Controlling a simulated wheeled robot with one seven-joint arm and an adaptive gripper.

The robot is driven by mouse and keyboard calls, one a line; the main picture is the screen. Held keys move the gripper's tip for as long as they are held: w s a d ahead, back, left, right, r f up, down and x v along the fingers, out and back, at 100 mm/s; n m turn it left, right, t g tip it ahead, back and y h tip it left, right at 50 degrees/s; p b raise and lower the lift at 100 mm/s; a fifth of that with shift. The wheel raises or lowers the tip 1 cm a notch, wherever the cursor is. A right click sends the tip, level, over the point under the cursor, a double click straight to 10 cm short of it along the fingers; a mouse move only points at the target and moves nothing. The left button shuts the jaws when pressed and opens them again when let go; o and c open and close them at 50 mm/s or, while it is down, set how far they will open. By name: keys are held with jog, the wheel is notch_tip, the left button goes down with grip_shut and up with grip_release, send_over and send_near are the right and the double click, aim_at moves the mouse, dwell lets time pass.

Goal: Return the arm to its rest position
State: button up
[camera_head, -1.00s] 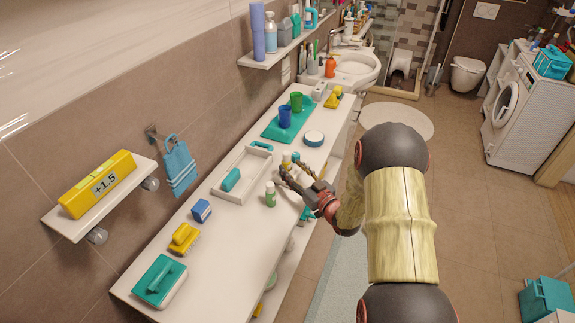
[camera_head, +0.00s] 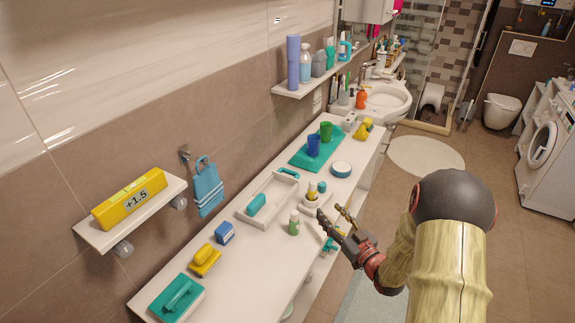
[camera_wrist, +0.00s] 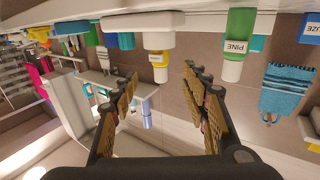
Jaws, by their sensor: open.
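My gripper (camera_head: 334,212) is open and empty at the right edge of the white counter (camera_head: 240,270) in the head view. Its two fingers stand apart, with nothing between them in the wrist view (camera_wrist: 158,78). A green bottle with a white cap (camera_head: 294,223) stands on the counter left of the fingers. A bottle with a yellow label (camera_head: 312,190) stands behind them. In the wrist view, which is upside down, the green bottle marked PINE (camera_wrist: 240,40) and the yellow-labelled bottle (camera_wrist: 157,58) show beyond the fingers, apart from them.
A white tray (camera_head: 254,221) with a teal item lies on the counter. A blue cup (camera_head: 313,146) and a green cup (camera_head: 326,131) stand on a teal mat. A wall shelf (camera_head: 145,222) holds a yellow box. Open floor (camera_head: 450,165) lies right of the counter.

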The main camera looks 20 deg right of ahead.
jog(key=w+r+g+h, duration=0.3)
jog(key=w+r, duration=0.1)
jog(key=r, duration=0.2)
jog(key=s+a+r+g+h, duration=0.25)
jog(key=s+a+r, duration=0.25)
jog(key=r, duration=0.3)
jog(key=s+a+r+g+y, duration=0.1)
jog(key=s+a+g, duration=0.1)
jog(key=s+a, duration=0.3)
jog(key=s+a+r+g+y, duration=0.1)
jog(key=s+a, duration=0.4)
jog(key=s, duration=0.6)
jog(key=s+a+r+m+g+y, duration=0.1)
jog(key=s+a+g, duration=0.3)
jog(key=s, duration=0.5)
jog(key=shift+a+r+y, duration=0.35)
jog(key=shift+a+r, duration=0.1)
jog(key=shift+a, duration=0.35)
jog(key=shift+c, duration=0.6)
